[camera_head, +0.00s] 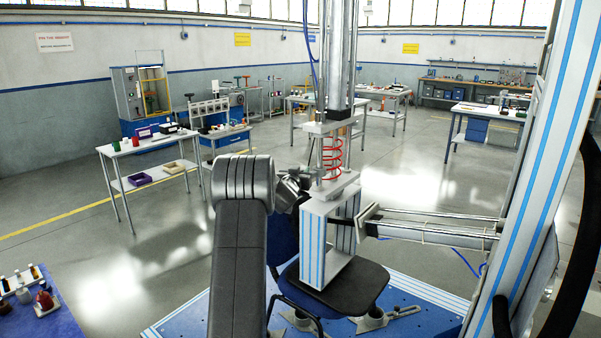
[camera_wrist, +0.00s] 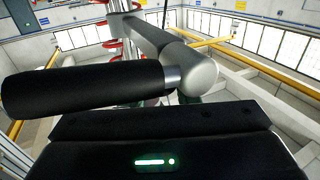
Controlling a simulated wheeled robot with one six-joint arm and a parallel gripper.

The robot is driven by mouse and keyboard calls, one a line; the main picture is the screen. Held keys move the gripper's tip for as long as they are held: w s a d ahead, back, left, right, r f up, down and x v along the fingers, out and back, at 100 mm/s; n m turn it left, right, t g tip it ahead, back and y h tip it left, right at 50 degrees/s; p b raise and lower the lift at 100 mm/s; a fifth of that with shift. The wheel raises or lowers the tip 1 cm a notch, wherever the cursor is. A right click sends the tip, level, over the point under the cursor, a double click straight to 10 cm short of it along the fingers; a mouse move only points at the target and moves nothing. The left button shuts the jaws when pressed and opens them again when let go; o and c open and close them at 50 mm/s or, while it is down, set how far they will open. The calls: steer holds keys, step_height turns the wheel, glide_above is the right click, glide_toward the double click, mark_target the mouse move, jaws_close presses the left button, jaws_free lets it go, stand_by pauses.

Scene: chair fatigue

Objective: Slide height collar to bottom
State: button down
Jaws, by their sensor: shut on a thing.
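A test rig stands over the chair, with upright metal columns (camera_head: 340,60), a red coil spring (camera_head: 332,155) and a pale block (camera_head: 337,187) below the spring. My gripper (camera_head: 294,190) is at the left side of this rig, beside the block. In the wrist view, a black round handle (camera_wrist: 85,92) lies across the front of my gripper, joined to a grey rounded metal arm (camera_wrist: 190,72) that runs back toward the rig. My gripper is shut on this handle. The fingertips are hidden, and I cannot clearly tell which part is the height collar.
The chair seat (camera_head: 352,285) is under the rig on a blue base plate (camera_head: 410,312). A horizontal cylinder (camera_head: 435,227) and a tall striped post (camera_head: 540,170) stand on the right. Workbenches (camera_head: 150,145) stand behind, with open floor between.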

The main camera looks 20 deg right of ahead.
step_height(320, 180, down, 5)
steer(key=shift+f+b, duration=0.1)
steer(key=shift+b, duration=1.15)
steer(key=c, duration=1.2)
jaws_free()
steer(key=shift+o, duration=0.2)
steer(key=shift+s+a, duration=0.1)
steer(key=b+v, duration=0.4)
steer(key=v, duration=0.9)
steer(key=shift+s+a, duration=0.2)
steer(key=shift+s, duration=0.05)
